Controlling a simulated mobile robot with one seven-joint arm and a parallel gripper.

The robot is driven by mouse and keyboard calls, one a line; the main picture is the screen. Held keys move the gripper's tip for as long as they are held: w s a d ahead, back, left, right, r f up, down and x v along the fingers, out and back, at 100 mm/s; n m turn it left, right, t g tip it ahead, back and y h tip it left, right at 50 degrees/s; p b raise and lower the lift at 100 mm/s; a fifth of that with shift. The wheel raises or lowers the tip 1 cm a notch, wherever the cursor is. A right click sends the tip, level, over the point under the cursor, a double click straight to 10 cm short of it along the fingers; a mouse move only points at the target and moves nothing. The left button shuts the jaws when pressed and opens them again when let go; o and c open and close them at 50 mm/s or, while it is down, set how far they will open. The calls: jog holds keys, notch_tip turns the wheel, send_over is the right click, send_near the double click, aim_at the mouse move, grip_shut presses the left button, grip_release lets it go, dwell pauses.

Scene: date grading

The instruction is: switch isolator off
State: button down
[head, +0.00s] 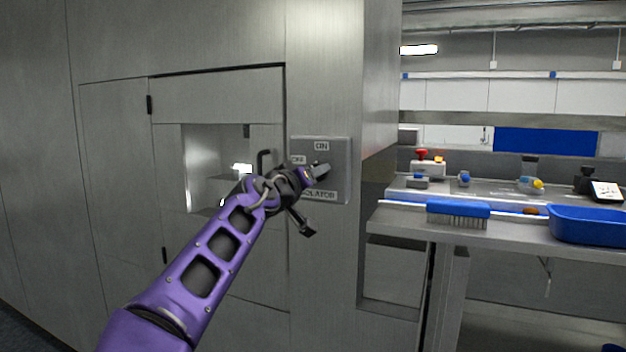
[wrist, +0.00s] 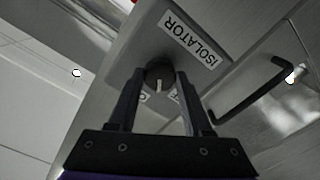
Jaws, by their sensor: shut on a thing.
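The isolator panel (head: 340,190) is a grey plate on the steel cabinet front. In the head view it carries an ON label at the top, a partly hidden label at the left and ISOLATOR at the bottom. In the wrist view the round dark knob (wrist: 158,70) sits on the panel (wrist: 137,50), and its white pointer line points between two labels partly covered by my fingers. My gripper (wrist: 157,82) is shut on the knob, one finger on each side. In the head view my gripper (head: 318,171) is at the panel and hides the knob.
A black handle (head: 264,160) stands out from the cabinet left of the panel, beside a lit recess (head: 200,150).

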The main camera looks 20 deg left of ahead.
jog(key=shift+n+b, duration=0.65)
jog(key=shift+n, duration=3.05)
jog(key=shift+c, duration=1.6)
grip_release()
